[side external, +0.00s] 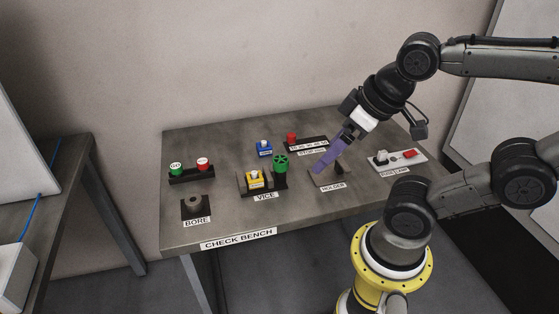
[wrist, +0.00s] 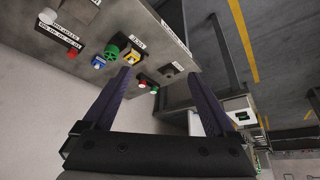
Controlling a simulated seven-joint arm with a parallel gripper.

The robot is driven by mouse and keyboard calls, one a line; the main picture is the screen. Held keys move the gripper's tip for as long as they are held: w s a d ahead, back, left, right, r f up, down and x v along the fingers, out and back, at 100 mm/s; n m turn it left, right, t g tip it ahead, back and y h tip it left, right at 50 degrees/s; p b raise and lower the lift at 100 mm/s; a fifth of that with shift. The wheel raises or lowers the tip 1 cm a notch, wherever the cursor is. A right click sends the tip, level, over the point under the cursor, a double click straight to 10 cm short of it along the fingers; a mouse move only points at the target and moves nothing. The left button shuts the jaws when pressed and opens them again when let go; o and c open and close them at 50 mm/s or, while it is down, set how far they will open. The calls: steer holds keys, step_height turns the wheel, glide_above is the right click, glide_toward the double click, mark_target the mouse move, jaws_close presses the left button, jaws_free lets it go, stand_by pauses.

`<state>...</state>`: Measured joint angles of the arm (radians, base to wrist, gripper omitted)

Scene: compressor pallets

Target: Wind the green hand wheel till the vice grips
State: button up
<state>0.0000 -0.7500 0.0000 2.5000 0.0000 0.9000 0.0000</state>
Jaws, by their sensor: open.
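The green hand wheel (side external: 281,161) stands upright at the right end of the vice (side external: 241,183) on the check bench. A yellow block with a white top (side external: 255,178) sits in the vice; I cannot tell whether the jaws touch it. My gripper (side external: 319,168), with purple fingers, is over the bench to the right of the wheel, near the holder, apart from the wheel. It is open and nothing shows between its fingers. In the wrist view the wheel (wrist: 111,52) and the yellow block (wrist: 132,56) show near the left fingertip.
The bench (side external: 220,219) also carries a green and red button box (side external: 190,175), a bore block (side external: 195,206), a blue block (side external: 264,150), a red stop button (side external: 291,138), a dark holder (side external: 340,168) and a switch panel (side external: 398,160). The bench front is mostly clear.

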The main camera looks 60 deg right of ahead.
steer(key=shift+o, duration=0.2)
steer(key=w+r+m, duration=0.4)
steer(key=m, duration=0.3)
steer(key=m+g, duration=0.6)
steer(key=m, duration=0.6)
glide_above(281, 160)
step_height(281, 160, down, 10)
steer(key=f, duration=0.1)
step_height(281, 160, down, 13)
steer(key=shift+w+r, duration=0.1)
steer(key=shift+r, duration=0.1)
